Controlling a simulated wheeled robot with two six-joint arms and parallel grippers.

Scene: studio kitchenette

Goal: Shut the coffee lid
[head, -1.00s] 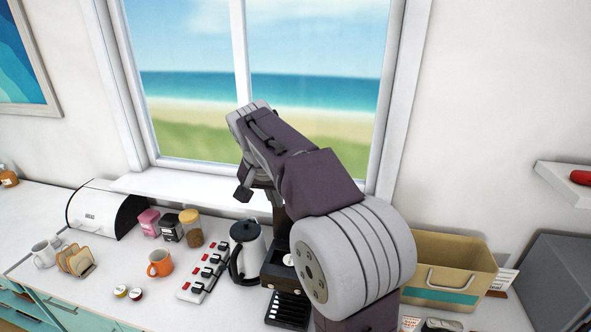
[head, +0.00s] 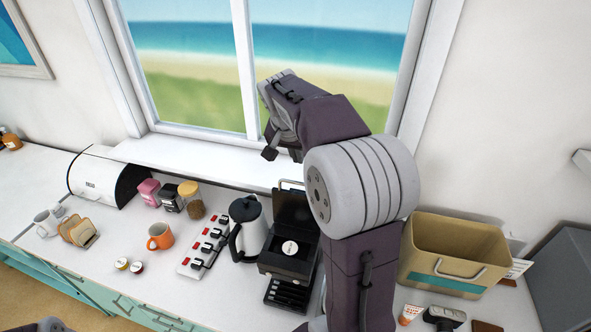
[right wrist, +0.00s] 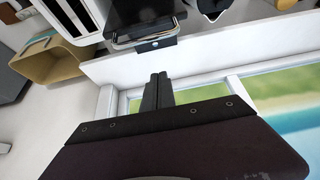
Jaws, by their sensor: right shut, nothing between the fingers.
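The black coffee machine (head: 287,265) stands on the counter, right of the kettle. Its lid (head: 293,212) is raised, standing up at the back with a metal handle on top. A round white-topped pod (head: 290,248) shows in the opened top. My right gripper (head: 270,153) is shut and empty, above and behind the raised lid, near the window. In the right wrist view, the closed fingers (right wrist: 158,82) point towards the lid (right wrist: 143,18) and its handle, with a visible gap between. My left gripper is not in view.
The kettle (head: 248,230) stands close on the machine's left, with a power strip (head: 204,248) beyond it. A tan bin (head: 455,252) stands to the right. The window sill (head: 215,167) runs behind. My right forearm covers the counter just right of the machine.

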